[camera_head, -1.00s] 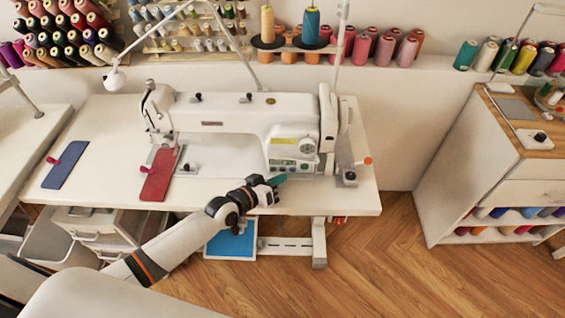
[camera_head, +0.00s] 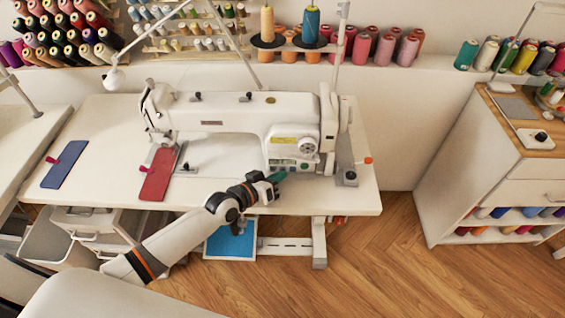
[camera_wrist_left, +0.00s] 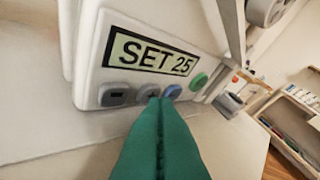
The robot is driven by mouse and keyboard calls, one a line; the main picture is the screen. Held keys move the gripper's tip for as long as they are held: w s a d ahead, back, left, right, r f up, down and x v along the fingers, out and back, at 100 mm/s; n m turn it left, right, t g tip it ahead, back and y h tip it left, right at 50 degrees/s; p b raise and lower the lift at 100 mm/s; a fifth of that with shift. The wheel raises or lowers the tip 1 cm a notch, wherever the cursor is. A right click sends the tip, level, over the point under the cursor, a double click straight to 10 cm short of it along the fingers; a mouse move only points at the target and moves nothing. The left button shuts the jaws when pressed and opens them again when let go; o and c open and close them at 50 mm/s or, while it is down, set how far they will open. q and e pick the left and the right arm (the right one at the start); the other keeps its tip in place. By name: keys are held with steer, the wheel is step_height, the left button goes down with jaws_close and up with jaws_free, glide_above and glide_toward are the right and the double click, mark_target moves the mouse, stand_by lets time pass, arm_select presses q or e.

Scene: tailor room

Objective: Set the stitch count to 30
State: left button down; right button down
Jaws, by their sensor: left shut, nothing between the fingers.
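The white sewing machine (camera_head: 235,120) stands on the white table (camera_head: 100,165). Its control panel (camera_head: 290,163) is at the lower right of the machine. In the left wrist view the panel's display (camera_wrist_left: 150,55) reads "SET 25". Below it is a row of buttons: a dark one (camera_wrist_left: 117,95), a grey one (camera_wrist_left: 149,92), a blue one (camera_wrist_left: 172,92) and a green one (camera_wrist_left: 198,82). My left gripper (camera_head: 279,176) has green fingertips, shut and empty. In the left wrist view the fingertips (camera_wrist_left: 160,102) are at the grey and blue buttons; I cannot tell whether they touch. The right gripper is out of view.
A thread stand (camera_head: 290,42) rises behind the machine. A wooden-topped cabinet (camera_head: 500,165) stands at the right, with open floor between.

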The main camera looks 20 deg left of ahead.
mark_target(277, 205)
arm_select(q)
steer(key=shift+w, duration=0.15)
stand_by(0.3)
steer(key=shift+s+d+p, duration=0.15)
steer(key=shift+s+p, duration=0.25)
steer(key=shift+s, duration=0.2)
steer(key=shift+s+d+r+p, duration=0.15)
steer(key=shift+s+p, duration=0.4)
steer(key=shift+p, duration=0.05)
steer(key=s+p, duration=0.1)
steer(key=s+d+p, duration=0.1)
steer(key=s, duration=0.1)
steer(key=shift+s, duration=0.2)
steer(key=shift+s+d+p, duration=0.1)
steer(key=shift+s+p, duration=0.3)
steer(key=shift+s, duration=0.25)
